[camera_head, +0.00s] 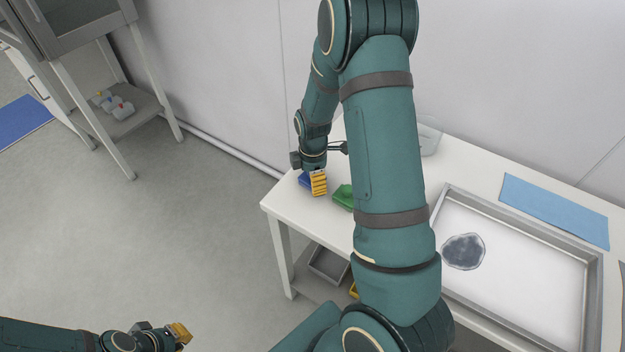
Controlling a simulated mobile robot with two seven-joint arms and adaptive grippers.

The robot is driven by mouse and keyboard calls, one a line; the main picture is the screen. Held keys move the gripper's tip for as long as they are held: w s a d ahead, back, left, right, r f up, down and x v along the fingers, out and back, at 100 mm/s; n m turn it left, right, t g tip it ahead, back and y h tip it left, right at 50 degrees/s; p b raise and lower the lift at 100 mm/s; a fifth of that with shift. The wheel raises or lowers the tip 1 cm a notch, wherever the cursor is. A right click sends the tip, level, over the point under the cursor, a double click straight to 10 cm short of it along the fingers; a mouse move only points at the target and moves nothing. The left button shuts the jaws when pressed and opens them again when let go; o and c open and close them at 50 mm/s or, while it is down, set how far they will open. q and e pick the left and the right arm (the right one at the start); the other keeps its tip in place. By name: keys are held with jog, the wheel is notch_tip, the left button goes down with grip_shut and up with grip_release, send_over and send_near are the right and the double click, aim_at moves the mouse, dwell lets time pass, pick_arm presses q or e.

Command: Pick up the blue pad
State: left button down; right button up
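A small blue thing (304,180) lies on the white table near its left end, partly hidden by my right gripper (319,183). It may be the blue pad. That gripper points down right beside it; its yellow ribbed fingers overlap the blue thing, and I cannot tell whether they touch it or are open. A larger flat light-blue sheet (555,209) lies at the back right of the table. My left gripper (180,333) is low at the left, over the floor and away from the table; its finger gap is too small to judge.
A green block (343,196) sits just right of my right gripper, partly behind my arm. A metal-rimmed tray (515,216) holds a dark round patch (463,251). A grey bin (328,264) stands on the lower shelf. A cabinet (75,20) stands back left. The floor between is clear.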

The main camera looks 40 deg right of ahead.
jog(key=shift+r, duration=0.1)
notch_tip(320, 180, up, 10)
jog(key=shift+f+p, duration=0.1)
jog(key=shift+p, duration=1.05)
jog(key=shift+c, duration=0.6)
jog(key=o, duration=0.6)
jog(key=c, duration=0.5)
jog(key=shift+a, duration=0.15)
